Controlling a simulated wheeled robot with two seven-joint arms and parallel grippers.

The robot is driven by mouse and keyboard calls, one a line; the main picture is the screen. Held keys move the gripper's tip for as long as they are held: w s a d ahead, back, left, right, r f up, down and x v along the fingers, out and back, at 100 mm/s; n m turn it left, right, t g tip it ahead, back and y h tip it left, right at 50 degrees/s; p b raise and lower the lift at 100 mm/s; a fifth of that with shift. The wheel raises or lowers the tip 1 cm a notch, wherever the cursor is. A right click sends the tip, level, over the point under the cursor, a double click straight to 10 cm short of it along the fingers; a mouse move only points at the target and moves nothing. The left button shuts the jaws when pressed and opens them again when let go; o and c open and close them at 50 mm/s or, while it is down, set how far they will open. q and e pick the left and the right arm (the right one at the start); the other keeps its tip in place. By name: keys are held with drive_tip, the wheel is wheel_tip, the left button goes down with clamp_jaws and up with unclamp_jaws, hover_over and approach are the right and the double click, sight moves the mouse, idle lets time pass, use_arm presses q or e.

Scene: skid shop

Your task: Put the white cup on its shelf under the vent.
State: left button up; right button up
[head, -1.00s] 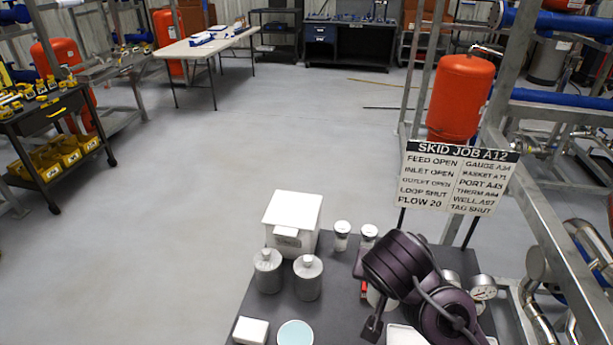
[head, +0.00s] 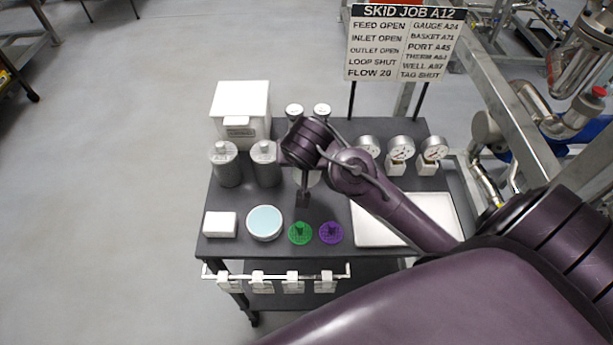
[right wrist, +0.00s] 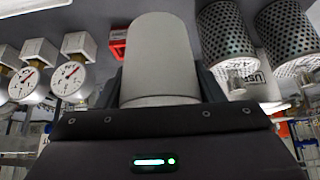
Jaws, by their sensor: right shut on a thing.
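The white cup (right wrist: 160,55) fills the middle of the right wrist view as a plain pale cylinder. My right gripper (right wrist: 160,98) is shut on it, with dark fingers on both sides. In the head view my right gripper (head: 303,198) is over the middle of the dark cart, and only a pale piece of the cup (head: 314,179) shows behind it. I cannot tell whether the cup touches the cart top. My left gripper is not in view. I cannot make out a vent or a shelf under it.
The cart (head: 335,205) carries two grey canisters (head: 226,165), a white box (head: 240,105), a round pale-blue-topped dish (head: 264,222), green (head: 300,232) and purple (head: 331,232) discs, several gauges (head: 400,150) and a white tray (head: 375,228). A sign (head: 404,45) stands behind.

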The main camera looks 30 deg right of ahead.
wheel_tip(320, 180, down, 8)
drive_tip(key=shift+r, duration=0.25)
drive_tip(key=o, duration=1)
drive_tip(key=shift+f, duration=0.1)
drive_tip(key=shift+c, duration=0.2)
